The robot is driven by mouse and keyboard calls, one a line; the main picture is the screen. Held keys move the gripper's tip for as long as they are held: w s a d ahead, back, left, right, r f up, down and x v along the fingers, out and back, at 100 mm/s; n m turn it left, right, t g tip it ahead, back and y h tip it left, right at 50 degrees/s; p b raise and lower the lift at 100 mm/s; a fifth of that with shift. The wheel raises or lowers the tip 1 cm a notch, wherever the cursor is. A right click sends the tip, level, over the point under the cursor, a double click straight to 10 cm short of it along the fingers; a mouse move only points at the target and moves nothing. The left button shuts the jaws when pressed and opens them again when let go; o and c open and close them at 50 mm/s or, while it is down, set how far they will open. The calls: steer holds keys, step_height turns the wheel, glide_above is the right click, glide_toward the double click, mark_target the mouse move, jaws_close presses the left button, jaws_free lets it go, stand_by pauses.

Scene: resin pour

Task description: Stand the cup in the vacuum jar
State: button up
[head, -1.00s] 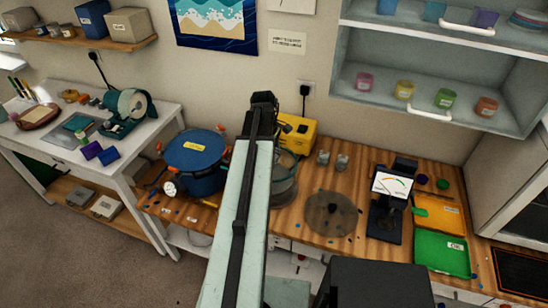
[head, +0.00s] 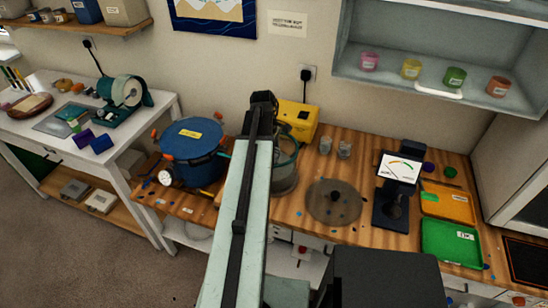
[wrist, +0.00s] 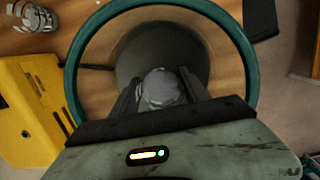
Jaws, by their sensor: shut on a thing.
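The vacuum jar (head: 287,172) is a clear vessel with a teal rim, on the wooden bench, partly hidden behind my arm in the head view. In the wrist view its teal rim (wrist: 72,82) rings my gripper (wrist: 160,92). My gripper is shut on the cup (wrist: 162,86), a small clear, greyish cup between the two dark fingers. A dark round patch shows beyond the cup inside the ring. I cannot tell how deep the cup sits or whether it touches the jar. The head view hides the cup and fingers behind my arm.
A yellow pump box (head: 299,118) stands close behind the jar. A round lid with a knob (head: 334,201) lies to the right, and a blue pot (head: 190,152) stands left. Two clear cups (head: 343,149), a gauge stand (head: 396,190) and trays (head: 450,242) are farther right.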

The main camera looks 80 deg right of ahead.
steer(key=shift+f+b, duration=0.5)
steer(key=shift+f, duration=0.05)
steer(key=o, duration=1.5)
steer(key=shift+r, duration=0.1)
step_height(320, 180, up, 12)
steer(key=p, duration=1.2)
steer(key=shift+r+p, duration=0.25)
steer(key=shift+p, duration=0.05)
